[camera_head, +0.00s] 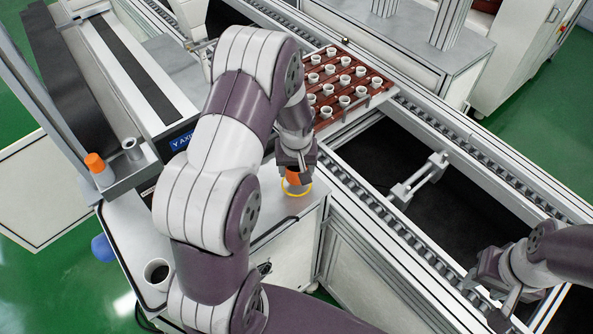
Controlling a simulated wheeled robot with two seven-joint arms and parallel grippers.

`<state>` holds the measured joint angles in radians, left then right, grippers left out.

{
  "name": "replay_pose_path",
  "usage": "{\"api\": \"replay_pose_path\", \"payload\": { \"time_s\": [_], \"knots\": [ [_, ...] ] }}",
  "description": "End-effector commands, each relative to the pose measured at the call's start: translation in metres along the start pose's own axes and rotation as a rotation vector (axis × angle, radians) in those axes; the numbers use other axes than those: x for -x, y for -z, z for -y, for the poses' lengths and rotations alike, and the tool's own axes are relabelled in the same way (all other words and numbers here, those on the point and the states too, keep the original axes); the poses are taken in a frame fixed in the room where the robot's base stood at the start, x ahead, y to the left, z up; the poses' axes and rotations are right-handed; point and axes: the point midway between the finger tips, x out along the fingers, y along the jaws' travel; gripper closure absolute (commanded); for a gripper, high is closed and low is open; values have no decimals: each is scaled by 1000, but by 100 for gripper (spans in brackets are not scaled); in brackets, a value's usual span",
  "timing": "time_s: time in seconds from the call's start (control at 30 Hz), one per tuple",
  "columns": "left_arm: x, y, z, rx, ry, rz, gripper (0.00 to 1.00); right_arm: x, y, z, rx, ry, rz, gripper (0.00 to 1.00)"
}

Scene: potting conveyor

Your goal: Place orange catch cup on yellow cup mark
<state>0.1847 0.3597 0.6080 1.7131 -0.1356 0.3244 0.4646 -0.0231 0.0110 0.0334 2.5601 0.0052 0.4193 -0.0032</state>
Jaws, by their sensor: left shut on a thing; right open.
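The orange catch cup (292,177) is between the fingers of my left gripper (293,172), which is shut on it. The cup is at the yellow cup mark (297,192), a yellow ring on the grey machine top. The cup covers part of the ring; whether it touches the surface I cannot tell. The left gripper points down, and my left arm hides much of the machine top. My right gripper (491,297) is open and empty at the lower right, far from the cup, over the conveyor side.
A brown tray (388,84) with several white cups stands behind the mark. A conveyor (414,220) with dark openings runs along the right. Another orange part (94,162) sits on the machine at the left. A round hole (158,271) is at the lower left.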

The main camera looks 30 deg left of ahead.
Motion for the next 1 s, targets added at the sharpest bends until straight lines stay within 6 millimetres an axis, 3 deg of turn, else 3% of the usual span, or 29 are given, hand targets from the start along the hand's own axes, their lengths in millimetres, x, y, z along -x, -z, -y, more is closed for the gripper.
{"api": "replay_pose_path", "payload": {
  "time_s": [0.17,0.87,0.9,0.97,1.0],
  "knots": [
    [-23,-4,0,0,0,1,67,4,1,0,0,0,0,57],
    [-39,-9,0,0,1,6,67,-7,-1,0,0,0,0,57],
    [-39,-10,1,0,2,8,31,-7,-1,0,0,0,0,57],
    [-40,-10,1,0,3,10,12,-7,-1,0,0,0,0,57],
    [-41,-11,1,0,4,12,12,-7,-1,0,0,0,0,57]
  ]
}}
